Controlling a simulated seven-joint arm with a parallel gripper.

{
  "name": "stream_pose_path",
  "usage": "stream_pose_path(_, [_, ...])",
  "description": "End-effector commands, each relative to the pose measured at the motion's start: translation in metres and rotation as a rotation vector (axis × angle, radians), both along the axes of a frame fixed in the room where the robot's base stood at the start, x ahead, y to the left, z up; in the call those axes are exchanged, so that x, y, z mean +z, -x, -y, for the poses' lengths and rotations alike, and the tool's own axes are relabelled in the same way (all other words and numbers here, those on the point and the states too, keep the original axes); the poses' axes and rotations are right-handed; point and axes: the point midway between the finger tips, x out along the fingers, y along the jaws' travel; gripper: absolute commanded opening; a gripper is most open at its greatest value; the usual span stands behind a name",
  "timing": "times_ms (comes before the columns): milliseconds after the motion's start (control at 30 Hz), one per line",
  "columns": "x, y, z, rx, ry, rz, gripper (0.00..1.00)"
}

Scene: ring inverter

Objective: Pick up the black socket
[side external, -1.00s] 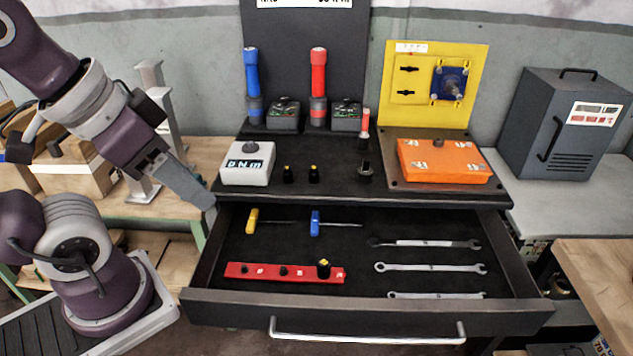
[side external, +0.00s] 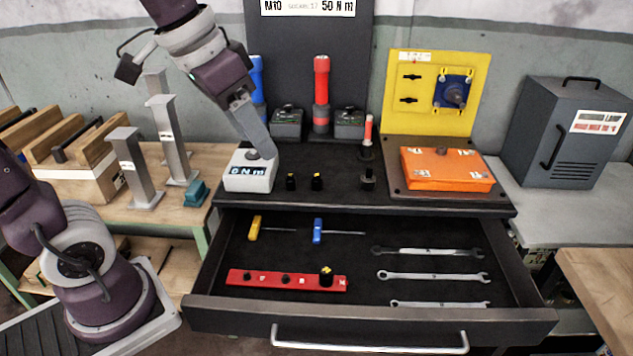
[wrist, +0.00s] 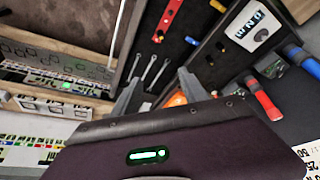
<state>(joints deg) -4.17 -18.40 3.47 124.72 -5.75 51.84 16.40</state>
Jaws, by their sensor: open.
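Two small black sockets with yellow marks stand upright on the black worktop in the side view, a left one (side external: 291,182) and a right one (side external: 317,181). Another black socket (side external: 326,277) with a yellow mark stands at the right end of the red rail (side external: 270,279) in the open drawer. My gripper (side external: 268,150) is over the white display box (side external: 249,172), left of the two worktop sockets and higher. In the wrist view my gripper (wrist: 158,92) shows two spread fingers with nothing held between them.
A dark stand with a red-tipped piece (side external: 367,130), an orange box (side external: 446,168) and a yellow panel (side external: 398,120) are to the right. A red screwdriver-like tool (side external: 321,80) stands behind. The drawer (side external: 230,317) is open and holds hex keys and wrenches.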

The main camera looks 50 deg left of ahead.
Motion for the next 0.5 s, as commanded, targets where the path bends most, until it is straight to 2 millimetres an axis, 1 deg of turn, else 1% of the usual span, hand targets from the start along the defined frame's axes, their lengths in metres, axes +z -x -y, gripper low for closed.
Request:
stream_pose_path(33, [-0.005,-0.040,-0.013,-0.021,-0.001,-0.038,0.51])
stream_pose_path(67, [-0.009,-0.063,-0.022,-0.040,-0.003,-0.055,0.51])
stream_pose_path(100, [-0.019,-0.094,-0.035,-0.067,-0.007,-0.075,0.51])
stream_pose_path(167, [-0.040,-0.137,-0.058,-0.107,-0.016,-0.106,0.51])
stream_pose_path(200, [-0.059,-0.164,-0.075,-0.136,-0.022,-0.124,0.51])
stream_pose_path(233, [-0.076,-0.182,-0.087,-0.158,-0.028,-0.140,0.51])
stream_pose_path(267, [-0.094,-0.199,-0.100,-0.182,-0.035,-0.153,0.51])
stream_pose_path(300, [-0.118,-0.217,-0.116,-0.213,-0.042,-0.171,0.51])
stream_pose_path(333, [-0.137,-0.229,-0.127,-0.237,-0.049,-0.182,0.51])
stream_pose_path(367, [-0.154,-0.238,-0.137,-0.260,-0.054,-0.193,0.51])
stream_pose_path(400, [-0.177,-0.248,-0.149,-0.289,-0.061,-0.206,0.51])
stream_pose_path(500, [-0.217,-0.261,-0.168,-0.344,-0.072,-0.225,0.51])
